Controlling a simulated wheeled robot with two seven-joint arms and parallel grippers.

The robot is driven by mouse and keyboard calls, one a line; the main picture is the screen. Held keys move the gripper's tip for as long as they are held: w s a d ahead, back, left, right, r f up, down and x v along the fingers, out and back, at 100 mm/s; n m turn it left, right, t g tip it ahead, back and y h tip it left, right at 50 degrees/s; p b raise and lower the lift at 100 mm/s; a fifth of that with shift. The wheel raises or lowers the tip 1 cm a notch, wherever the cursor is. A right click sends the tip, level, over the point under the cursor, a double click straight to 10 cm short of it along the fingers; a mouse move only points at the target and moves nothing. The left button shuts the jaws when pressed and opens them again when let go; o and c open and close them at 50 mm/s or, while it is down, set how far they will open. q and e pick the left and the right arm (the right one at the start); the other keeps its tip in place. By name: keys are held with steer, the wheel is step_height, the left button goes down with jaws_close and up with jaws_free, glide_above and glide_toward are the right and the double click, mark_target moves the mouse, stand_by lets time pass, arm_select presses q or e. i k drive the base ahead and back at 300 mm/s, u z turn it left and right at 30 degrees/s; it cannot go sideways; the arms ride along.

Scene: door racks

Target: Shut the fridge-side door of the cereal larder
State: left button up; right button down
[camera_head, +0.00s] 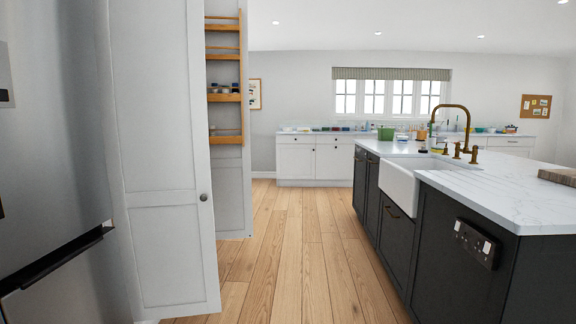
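The fridge-side larder door (160,150) is a tall pale grey panelled door just right of the steel fridge. Its outer face and a small dark round knob (203,197) near its free edge show, and it appears to stand partly open. Behind it, the other larder door (232,190) stands open, with wooden racks (225,98) on its inner side holding a few small items. The larder's inside is hidden behind the near door. Neither of my grippers is in view.
A steel fridge (50,150) fills the left edge. A dark island (460,250) with a white marble top and white sink (400,183) stands on the right. The wooden floor (290,250) between the doors and island is clear. White cabinets (335,160) line the back.

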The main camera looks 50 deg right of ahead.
mark_target(150, 56)
steer(key=u, duration=0.05)
steer(key=k, duration=0.25)
steer(key=z, duration=1.15)
steer(key=i, duration=1.35)
steer(key=u, duration=0.65)
